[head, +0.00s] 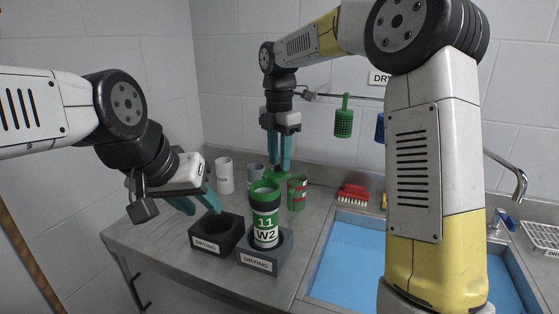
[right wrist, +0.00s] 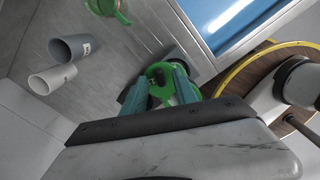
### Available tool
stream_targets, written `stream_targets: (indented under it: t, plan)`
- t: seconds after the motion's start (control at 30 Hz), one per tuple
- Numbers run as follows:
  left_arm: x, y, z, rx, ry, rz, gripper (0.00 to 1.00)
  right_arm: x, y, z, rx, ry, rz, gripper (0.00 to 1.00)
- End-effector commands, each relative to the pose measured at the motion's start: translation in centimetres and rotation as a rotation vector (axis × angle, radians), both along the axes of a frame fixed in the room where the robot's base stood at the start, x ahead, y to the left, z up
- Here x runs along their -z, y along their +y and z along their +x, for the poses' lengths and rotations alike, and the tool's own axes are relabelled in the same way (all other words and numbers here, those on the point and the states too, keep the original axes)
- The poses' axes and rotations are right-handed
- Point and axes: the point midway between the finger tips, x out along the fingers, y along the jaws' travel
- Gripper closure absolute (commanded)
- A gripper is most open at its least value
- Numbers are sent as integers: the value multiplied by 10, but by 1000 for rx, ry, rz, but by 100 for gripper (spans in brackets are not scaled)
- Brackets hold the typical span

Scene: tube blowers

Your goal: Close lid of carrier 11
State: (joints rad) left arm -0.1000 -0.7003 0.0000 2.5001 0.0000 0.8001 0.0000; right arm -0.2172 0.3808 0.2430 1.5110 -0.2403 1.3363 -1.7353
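Carrier 11 (head: 265,220) is a cylinder with green bands and a white "11 W2" label. It stands upright in a grey block marked "DRYING" (head: 258,264). A green part (head: 276,175), which looks like its raised lid, shows behind its top. My right gripper (head: 279,165) points down just behind and above the carrier, fingers apart. In the right wrist view a green ring (right wrist: 160,70) with a dark middle lies between and beyond the fingertips. Contact cannot be told. My left gripper (head: 201,207) is open and empty, left of the carrier.
An empty dark drying block (head: 218,240) stands left of the carrier. A white cup (head: 224,176), a grey cup (head: 254,172) and a green container (head: 297,192) stand behind. A red brush (head: 353,194) lies by the blue sink (head: 345,255). A green basket (head: 344,122) hangs from a rail.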

Motion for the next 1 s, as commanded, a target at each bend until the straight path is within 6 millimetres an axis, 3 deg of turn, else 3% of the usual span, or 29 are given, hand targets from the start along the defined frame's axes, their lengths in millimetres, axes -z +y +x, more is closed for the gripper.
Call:
stream_targets:
  t: [0.37, 0.57, 1.0]
  plan:
    - [0, 0, 0, 0, 0, 0, 64, 9, 0, 0, 2, -1, 1, 65]
    - [0, 0, 0, 0, 0, 0, 64, 9, 0, 0, 2, -1, 1, 100]
    - [0, 0, 0, 0, 0, 0, 64, 8, -1, -2, 44, -1, 1, 100]
